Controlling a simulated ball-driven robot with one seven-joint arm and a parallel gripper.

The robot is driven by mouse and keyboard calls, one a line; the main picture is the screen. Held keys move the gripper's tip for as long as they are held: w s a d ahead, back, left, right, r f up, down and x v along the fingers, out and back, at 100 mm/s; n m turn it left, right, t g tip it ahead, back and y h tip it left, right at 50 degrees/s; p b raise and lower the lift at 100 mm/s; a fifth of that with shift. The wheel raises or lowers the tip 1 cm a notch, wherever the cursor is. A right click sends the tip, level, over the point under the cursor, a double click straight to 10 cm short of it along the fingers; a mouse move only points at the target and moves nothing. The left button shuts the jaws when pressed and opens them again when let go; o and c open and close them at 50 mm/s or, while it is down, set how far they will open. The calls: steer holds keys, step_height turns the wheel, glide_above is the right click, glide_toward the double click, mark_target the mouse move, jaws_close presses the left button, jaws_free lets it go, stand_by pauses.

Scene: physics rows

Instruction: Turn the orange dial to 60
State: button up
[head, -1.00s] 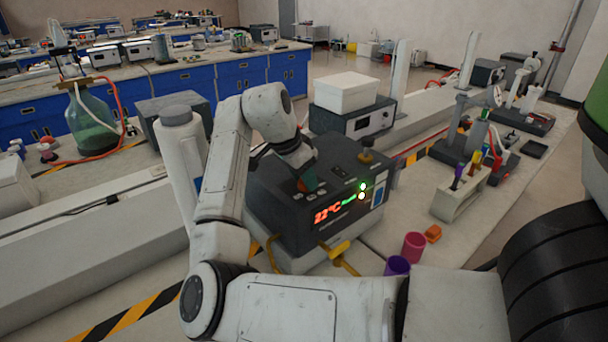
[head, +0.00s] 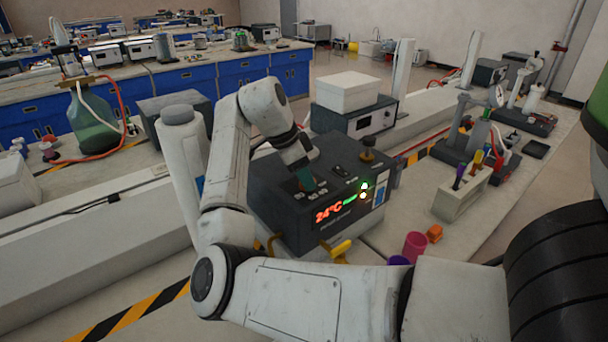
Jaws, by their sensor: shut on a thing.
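The dark control box (head: 346,228) stands on the bench in front of me. Its lit red display (head: 328,213) reads 24°C, with green text and small lights beside it. My gripper (head: 307,184) points down onto the left part of the box's top panel and is shut on the orange dial there. The gripper hides most or all of the dial, so its pointer and scale cannot be read.
A brass-coloured knob (head: 367,155) stands at the box's back right. A yellow tap (head: 340,251) sticks out at its front. A pink cup (head: 414,246), an orange block (head: 434,233) and a rack (head: 461,196) of coloured-handled tools are to the right.

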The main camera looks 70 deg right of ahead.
steer(key=o, duration=1.1)
steer(key=v, duration=1.1)
steer(key=shift+b, duration=0.35)
steer(key=shift+f, duration=0.1)
